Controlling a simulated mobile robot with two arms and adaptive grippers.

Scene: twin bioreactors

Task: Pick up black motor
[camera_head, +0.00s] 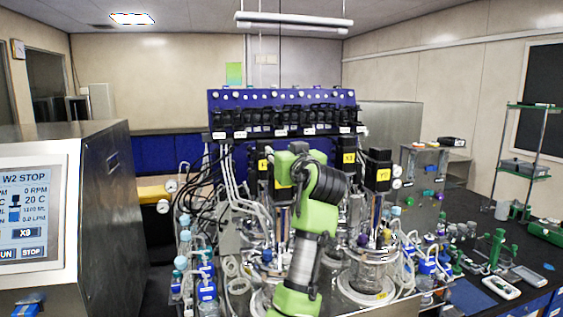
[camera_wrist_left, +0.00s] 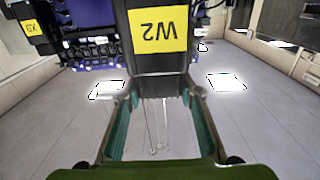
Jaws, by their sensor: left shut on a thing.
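A black motor with a yellow W2 label (camera_wrist_left: 160,68) fills the upper middle of the left wrist view, its lettering upside down. My left gripper (camera_wrist_left: 161,92) is shut on this motor, with one green-lined finger on each side. In the head view my left gripper (camera_head: 284,166) is at the bioreactors, partly hidden by my own green arm. The held motor is mostly hidden there, and I cannot tell whether it is seated or raised. Other black motors stand close by, labelled X3 (camera_head: 348,158) and Y5 (camera_head: 379,170). My right gripper is not in view.
A blue panel with black units (camera_head: 280,97) stands behind the bioreactors. A glass vessel (camera_head: 369,270) stands right of my arm, among tubes and bottles. A steel cabinet with a screen (camera_head: 100,200) is at left. Green stands (camera_head: 495,248) are on the right bench.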

